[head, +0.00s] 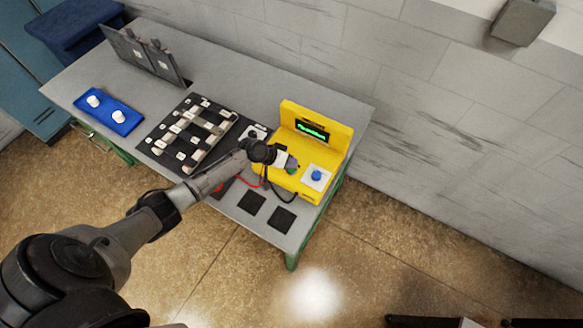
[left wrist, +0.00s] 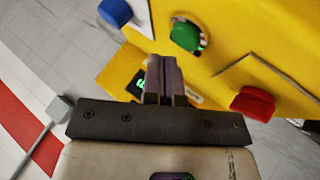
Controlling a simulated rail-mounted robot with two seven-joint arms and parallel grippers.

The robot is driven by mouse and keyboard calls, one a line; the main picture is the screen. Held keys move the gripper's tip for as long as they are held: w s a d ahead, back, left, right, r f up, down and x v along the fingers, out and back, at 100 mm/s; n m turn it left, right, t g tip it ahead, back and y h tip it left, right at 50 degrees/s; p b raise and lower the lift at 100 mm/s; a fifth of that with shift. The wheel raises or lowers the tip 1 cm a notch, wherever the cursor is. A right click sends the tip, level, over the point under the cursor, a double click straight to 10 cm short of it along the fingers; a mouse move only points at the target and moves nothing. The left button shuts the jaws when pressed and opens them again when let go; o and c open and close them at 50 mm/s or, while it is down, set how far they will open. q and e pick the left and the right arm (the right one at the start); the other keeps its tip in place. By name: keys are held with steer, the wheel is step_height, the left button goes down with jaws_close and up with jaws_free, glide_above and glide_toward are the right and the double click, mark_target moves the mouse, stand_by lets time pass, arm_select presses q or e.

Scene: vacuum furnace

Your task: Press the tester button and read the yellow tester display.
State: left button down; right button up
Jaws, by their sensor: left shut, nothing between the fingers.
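The yellow tester (head: 303,146) stands at the right end of the grey table. Its upright panel has a dark display (head: 312,131) with lit green characters too small to read. A blue button (head: 316,175) sits on a white plate on its lower face. My left gripper (head: 291,166) is shut and empty, over the tester's lower face, left of the blue button. In the left wrist view, the shut fingers (left wrist: 165,62) are just below a round green knob (left wrist: 185,36); contact cannot be told. A red knob (left wrist: 252,103) is to the right and a blue one (left wrist: 115,12) at upper left.
A black board with white pieces (head: 188,132), a blue tray with two white knobs (head: 108,112) and an upright dark panel (head: 143,55) are on the table. Black square pads (head: 282,219) and red and black leads lie in front of the tester. A wall is behind.

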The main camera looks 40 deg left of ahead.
arm_select(q)
steer(key=shift+r+p, duration=0.65)
steer(key=shift+r, duration=0.1)
step_height(320, 180, up, 4)
steer(key=p, duration=0.3)
steer(key=shift+f, duration=0.2)
